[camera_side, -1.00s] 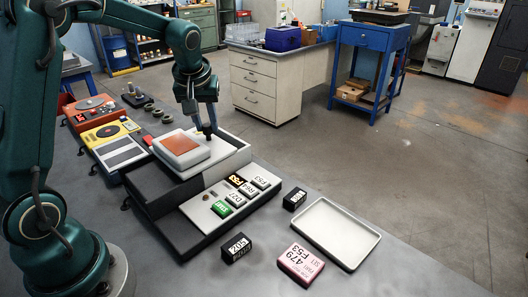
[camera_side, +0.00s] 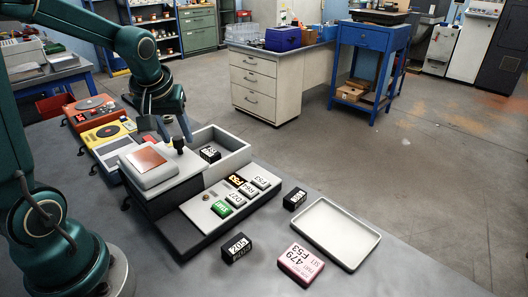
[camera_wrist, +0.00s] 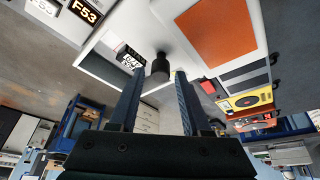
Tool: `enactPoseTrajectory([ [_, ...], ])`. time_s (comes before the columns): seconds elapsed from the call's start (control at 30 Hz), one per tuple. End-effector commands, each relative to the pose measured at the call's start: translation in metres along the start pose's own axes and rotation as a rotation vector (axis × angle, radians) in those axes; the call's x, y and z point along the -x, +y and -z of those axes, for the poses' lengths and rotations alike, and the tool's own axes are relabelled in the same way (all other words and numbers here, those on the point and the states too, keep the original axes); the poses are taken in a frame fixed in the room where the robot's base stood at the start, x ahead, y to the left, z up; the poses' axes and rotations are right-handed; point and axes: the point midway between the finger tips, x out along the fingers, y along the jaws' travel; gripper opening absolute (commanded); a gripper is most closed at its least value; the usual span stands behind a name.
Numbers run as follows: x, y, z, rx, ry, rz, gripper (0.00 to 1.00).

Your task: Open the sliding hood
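The sliding hood (camera_side: 130,164), a pale lid with an orange-brown panel, sits toward the left end of its box. An open compartment (camera_side: 238,156) shows at the box's right side, with a black labelled block (camera_side: 210,153) inside. The hood's black knob (camera_side: 179,144) stands upright at the hood's right part; it also shows in the wrist view (camera_wrist: 160,68). My gripper (camera_side: 175,138) is at the knob, fingers pointing down. In the wrist view, its two fingers (camera_wrist: 157,80) are apart with the knob between or just beyond their tips; contact cannot be told.
A panel with labelled tiles (camera_side: 222,208) fronts the box. A pink block (camera_side: 301,263), black blocks (camera_side: 237,247) and a white tray (camera_side: 326,232) lie to the right on the bench. Yellow (camera_side: 108,133) and red (camera_side: 91,109) devices stand behind at left.

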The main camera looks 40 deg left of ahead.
Motion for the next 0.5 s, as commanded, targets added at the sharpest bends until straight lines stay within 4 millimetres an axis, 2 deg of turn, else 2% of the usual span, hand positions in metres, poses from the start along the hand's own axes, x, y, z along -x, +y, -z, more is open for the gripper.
enactPoseTrajectory([
  [0.33, 0.001, 0.0, -0.002, 0.0, -0.007, 0.001, 0.59],
  [0.5, 0.019, 0.001, -0.001, 0.0, -0.002, -0.001, 0.59],
])
